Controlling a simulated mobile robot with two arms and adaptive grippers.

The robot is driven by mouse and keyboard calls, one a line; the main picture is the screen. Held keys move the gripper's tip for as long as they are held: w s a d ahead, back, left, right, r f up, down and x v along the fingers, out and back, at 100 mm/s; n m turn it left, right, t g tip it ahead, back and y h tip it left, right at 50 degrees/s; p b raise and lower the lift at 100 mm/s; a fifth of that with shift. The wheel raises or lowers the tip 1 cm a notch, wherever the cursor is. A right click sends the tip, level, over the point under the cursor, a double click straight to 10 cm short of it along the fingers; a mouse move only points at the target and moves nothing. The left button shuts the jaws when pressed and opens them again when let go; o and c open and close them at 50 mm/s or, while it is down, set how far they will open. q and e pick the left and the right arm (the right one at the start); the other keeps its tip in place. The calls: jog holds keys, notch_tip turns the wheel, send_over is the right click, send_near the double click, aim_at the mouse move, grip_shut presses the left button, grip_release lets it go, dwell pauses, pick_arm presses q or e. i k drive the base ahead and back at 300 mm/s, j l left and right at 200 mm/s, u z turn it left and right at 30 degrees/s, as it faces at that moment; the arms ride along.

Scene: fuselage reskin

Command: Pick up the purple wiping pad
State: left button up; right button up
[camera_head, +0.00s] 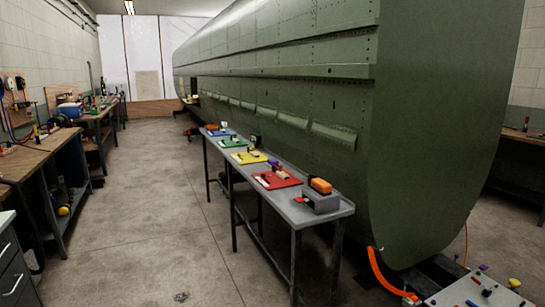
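A small purple item (274,162), which looks like the purple wiping pad, is on the long grey table (262,208) beside the green fuselage. It lies at the far edge of the red mat (277,179), near a dark item. It is small in the picture, so its exact shape and contacts are hard to tell. Neither of my grippers shows in the head view.
Yellow (249,157), green (232,143) and blue mats with small items line the table. An orange-topped grey block (320,186) stands at its near end. The green fuselage (300,100) rises behind. Workbenches (30,155) stand left; the floor (150,200) between is mostly clear.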

aim_at(271, 161)
jog(key=i+j, duration=0.2)
jog(key=i, duration=0.2)
jog(key=i+j, duration=0.25)
jog(key=i, duration=0.2)
jog(key=i+j, duration=0.2)
jog(key=i, duration=0.2)
jog(key=i+j, duration=0.2)
jog(key=i, duration=0.25)
